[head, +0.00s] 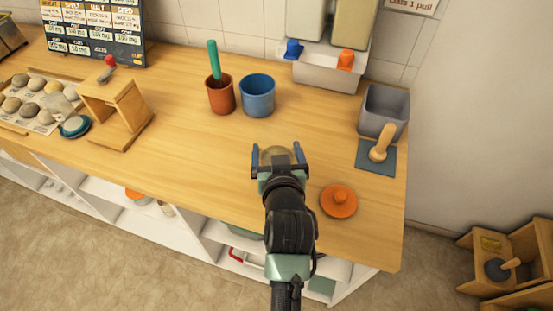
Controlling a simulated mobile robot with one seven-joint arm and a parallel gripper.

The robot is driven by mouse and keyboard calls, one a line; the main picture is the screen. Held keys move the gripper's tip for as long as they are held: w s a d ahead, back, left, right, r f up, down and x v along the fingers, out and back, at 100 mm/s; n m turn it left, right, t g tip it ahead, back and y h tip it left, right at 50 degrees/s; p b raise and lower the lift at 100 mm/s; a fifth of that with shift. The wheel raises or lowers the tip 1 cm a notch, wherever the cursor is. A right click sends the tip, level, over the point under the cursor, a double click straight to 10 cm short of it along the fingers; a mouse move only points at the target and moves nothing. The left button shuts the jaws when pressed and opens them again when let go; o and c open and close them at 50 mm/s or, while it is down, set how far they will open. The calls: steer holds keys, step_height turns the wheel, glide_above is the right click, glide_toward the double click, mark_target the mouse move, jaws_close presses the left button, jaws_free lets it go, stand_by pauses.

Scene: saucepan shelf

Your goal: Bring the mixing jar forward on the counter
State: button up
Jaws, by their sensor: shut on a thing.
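The mixing jar (277,154) appears as a clear, rounded glass shape between my fingers, over the middle front part of the wooden counter (200,150). My gripper (277,157) is shut on it, with one blue-grey finger on its left and one on its right. My gripper and wrist hide most of the jar's near side. I cannot tell whether its base touches the counter. An orange round lid with a knob (338,201) lies on the counter to the right of my wrist, apart from the jar.
Behind the jar stand a terracotta cup (220,97) with a green-handled tool and a blue cup (257,96). A grey bin (384,110) and a pestle-like wooden tool (381,145) on a dark mat are at right. A wooden stand (115,112) is left. Counter left of my gripper is clear.

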steer(key=shift+f, duration=1.35)
steer(key=shift+f, duration=0.1)
steer(key=shift+f, duration=0.15)
steer(key=o, duration=1.2)
steer(key=shift+c, duration=0.2)
